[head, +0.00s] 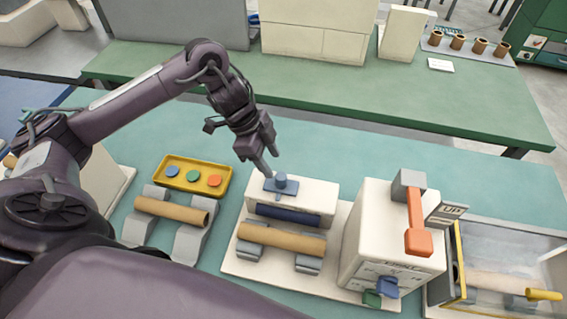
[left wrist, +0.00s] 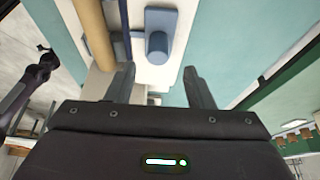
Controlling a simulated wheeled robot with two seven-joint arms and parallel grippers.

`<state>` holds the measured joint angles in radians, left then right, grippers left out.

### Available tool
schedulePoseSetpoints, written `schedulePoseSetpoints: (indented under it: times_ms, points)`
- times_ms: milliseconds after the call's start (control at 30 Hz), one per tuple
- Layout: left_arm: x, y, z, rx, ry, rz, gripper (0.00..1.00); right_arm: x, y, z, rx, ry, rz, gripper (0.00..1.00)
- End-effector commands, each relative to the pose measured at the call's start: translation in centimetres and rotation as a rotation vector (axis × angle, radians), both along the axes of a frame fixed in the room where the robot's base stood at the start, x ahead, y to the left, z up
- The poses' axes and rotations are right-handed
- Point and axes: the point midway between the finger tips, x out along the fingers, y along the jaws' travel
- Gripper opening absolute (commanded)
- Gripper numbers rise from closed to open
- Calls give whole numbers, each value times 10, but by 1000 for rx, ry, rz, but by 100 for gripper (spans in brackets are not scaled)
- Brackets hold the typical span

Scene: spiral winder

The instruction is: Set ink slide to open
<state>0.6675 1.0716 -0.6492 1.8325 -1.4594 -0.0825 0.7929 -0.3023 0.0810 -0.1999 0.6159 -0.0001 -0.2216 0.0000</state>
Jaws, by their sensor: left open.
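The ink slide is most likely the blue plate with a round blue knob (head: 281,182) on top of a cream box (head: 318,197) in the head view. In the left wrist view the knob (left wrist: 157,45) stands ahead of the fingers, near the middle. My left gripper (head: 268,168) is open, with its fingertips pointing down just left of the knob and apart from it. In the left wrist view my left gripper (left wrist: 161,82) shows its two fingers spread with nothing between them. My right gripper is not in view.
Below the box lies a cardboard tube (head: 282,240) on grey cradles. To the left are a yellow tray (head: 193,161) with coloured discs and another tube (head: 170,210). To the right stands a cream machine with an orange lever (head: 416,225). Bare teal table lies behind the box.

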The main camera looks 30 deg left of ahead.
Motion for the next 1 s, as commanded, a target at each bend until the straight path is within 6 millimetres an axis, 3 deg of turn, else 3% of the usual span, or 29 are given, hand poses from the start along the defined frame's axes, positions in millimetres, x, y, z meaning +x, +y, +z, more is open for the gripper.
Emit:
schedulePoseSetpoints:
  times_ms: [133, 400, 800, 1000]
  points:
    - [0, -10, -23, -5, 6, -1, 48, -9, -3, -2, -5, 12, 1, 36]
    - [5, -24, -56, -2, 3, 1, 48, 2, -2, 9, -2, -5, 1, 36]
    - [6, -26, -66, 0, 0, 0, 48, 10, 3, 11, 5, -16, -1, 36]
    - [6, -26, -66, 0, 0, 0, 22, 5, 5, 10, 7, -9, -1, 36]
